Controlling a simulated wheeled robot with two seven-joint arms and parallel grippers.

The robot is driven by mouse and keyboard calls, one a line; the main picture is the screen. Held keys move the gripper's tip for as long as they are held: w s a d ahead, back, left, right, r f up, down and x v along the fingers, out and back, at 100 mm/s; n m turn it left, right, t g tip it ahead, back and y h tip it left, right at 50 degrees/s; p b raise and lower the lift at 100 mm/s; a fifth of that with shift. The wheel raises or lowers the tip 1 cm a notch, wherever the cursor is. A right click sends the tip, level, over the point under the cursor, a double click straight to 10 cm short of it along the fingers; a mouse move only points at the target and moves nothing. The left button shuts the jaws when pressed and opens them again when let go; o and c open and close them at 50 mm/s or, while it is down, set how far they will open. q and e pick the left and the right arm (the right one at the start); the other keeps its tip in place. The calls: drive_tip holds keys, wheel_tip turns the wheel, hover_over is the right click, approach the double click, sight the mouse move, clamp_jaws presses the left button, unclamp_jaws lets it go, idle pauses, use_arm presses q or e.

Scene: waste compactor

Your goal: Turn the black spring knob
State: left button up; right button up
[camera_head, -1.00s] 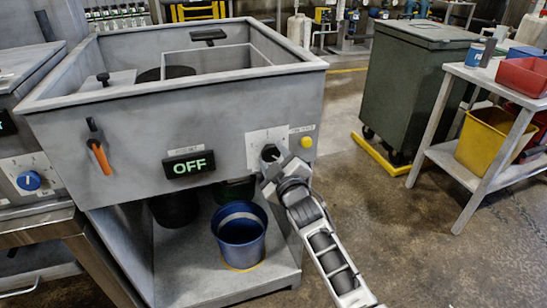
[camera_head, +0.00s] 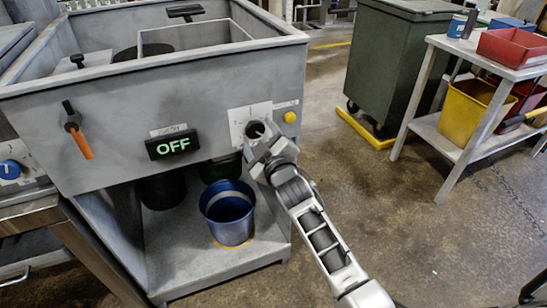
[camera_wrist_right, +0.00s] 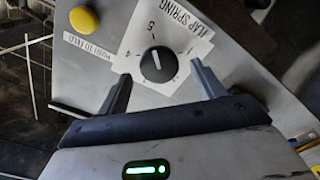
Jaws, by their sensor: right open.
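The black spring knob (camera_wrist_right: 158,64) sits on a white dial plate with numbers and the words "FLAP SPRING" in the right wrist view. In the head view the knob (camera_head: 255,129) shows on the machine's front panel, partly beside my right gripper (camera_head: 265,147). In the wrist view my right gripper (camera_wrist_right: 162,85) is open, with one finger on each side of the knob's lower part. The fingers look apart from the knob; I cannot tell the depth gap. My left gripper is not in view.
A yellow button (camera_head: 290,117) is right of the dial plate. An "OFF" display (camera_head: 172,145) and an orange-handled lever (camera_head: 77,130) are to the left. A blue bucket (camera_head: 228,212) stands on the shelf below. A green bin (camera_head: 400,60) and a side table (camera_head: 440,42) stand right.

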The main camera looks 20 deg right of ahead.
drive_tip(key=s, duration=1.4)
drive_tip(key=shift+s+d, duration=0.25)
drive_tip(key=shift+s, duration=0.05)
